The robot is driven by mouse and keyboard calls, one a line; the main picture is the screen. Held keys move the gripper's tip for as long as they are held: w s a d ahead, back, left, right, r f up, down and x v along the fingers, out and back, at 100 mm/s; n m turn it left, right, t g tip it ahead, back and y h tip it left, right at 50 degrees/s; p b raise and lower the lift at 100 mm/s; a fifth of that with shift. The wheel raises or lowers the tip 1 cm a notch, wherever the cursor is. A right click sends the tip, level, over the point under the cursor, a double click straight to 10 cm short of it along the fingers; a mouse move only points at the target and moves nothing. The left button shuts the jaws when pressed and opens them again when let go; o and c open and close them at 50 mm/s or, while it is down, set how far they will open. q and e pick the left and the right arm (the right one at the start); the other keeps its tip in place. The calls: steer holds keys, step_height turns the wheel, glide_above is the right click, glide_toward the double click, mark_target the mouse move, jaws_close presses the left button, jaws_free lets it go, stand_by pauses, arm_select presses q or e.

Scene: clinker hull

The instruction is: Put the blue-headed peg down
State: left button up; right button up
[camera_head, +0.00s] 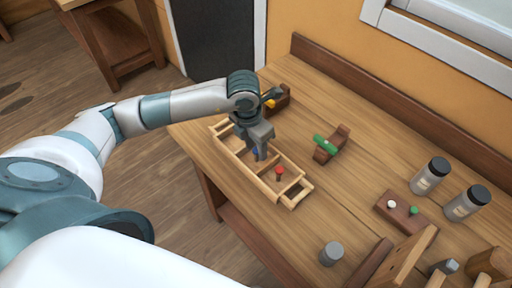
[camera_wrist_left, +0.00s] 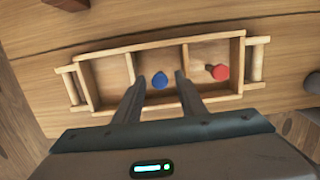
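The blue-headed peg (camera_wrist_left: 160,80) shows head-on in the left wrist view, in or over the middle compartment of a wooden tray (camera_wrist_left: 160,41). My left gripper (camera_wrist_left: 158,78) is open, with one finger on each side of the blue head and a visible gap to both. In the head view the gripper (camera_head: 261,155) points down into the tray (camera_head: 262,189), and only a bit of the blue head (camera_head: 255,151) shows between the fingers. The peg's lower end is hidden. My right gripper is not in view.
A red-headed peg (camera_head: 280,171) is in the tray's right-end compartment. A green piece on a wooden stand (camera_head: 326,146), two dark-capped jars (camera_head: 429,176), a block with white and green knobs (camera_head: 404,211) and a grey cylinder (camera_head: 332,253) are on the bench. Bare bench lies between them.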

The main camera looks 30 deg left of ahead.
arm_select(q)
step_height(320, 180, up, 11)
steer(key=s+b, duration=0.1)
steer(key=b, duration=0.2)
steer(key=shift+s+a+b, duration=0.3)
steer(key=shift+s+b, duration=0.05)
steer(key=shift+d, duration=0.1)
